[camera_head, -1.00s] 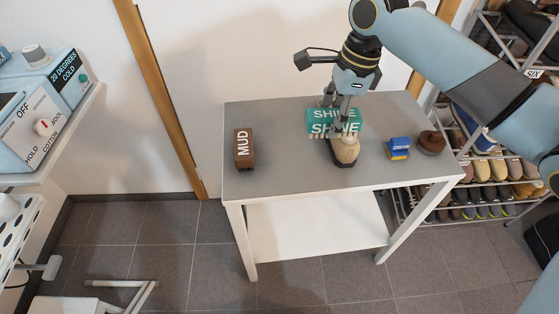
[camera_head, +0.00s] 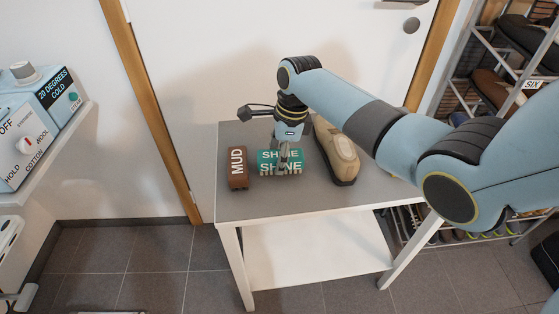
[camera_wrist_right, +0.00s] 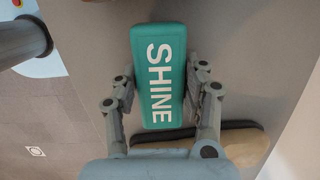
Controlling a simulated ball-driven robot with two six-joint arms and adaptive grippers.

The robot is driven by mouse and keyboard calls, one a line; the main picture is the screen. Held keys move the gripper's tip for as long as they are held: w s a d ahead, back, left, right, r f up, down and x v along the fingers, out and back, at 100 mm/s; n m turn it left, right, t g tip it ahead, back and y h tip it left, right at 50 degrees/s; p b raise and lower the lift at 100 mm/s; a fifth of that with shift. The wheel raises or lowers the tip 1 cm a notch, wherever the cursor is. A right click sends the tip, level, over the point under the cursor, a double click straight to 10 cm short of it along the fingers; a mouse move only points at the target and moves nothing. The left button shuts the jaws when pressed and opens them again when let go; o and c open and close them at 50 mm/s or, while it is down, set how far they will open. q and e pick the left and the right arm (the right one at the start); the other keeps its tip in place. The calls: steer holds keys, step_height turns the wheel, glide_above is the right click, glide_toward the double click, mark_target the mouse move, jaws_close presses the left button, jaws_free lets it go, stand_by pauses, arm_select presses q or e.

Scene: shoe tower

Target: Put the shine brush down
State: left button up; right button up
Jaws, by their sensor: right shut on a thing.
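The teal shine brush (camera_head: 265,163), lettered SHINE, is over the grey tabletop, between the brown MUD brush (camera_head: 237,168) and a beige shoe (camera_head: 338,152). My right gripper (camera_head: 284,166) is shut on it from above; the fingers grip its sides in the right wrist view (camera_wrist_right: 160,112). The shine brush (camera_wrist_right: 157,70) looks level and at or very near the tabletop; I cannot tell whether it touches. The shoe (camera_wrist_right: 245,146) shows partly behind the fingers in the wrist view. My left gripper is not in view.
The white table (camera_head: 300,207) has bare grey top in front of the brushes. My right arm covers its right part. A shoe rack (camera_head: 470,95) stands at the right, and a shelf with a labelled blue machine (camera_head: 38,135) at the left.

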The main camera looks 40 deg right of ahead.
steer(key=shift+f, duration=0.25)
steer(key=shift+f, duration=0.15)
steer(key=o, duration=1.2)
steer(key=shift+o, duration=0.2)
step_height(320, 180, up, 12)
steer(key=s+d+p, duration=0.1)
steer(key=p, duration=0.1)
steer(key=shift+d+p, duration=0.3)
steer(key=shift+s, duration=0.1)
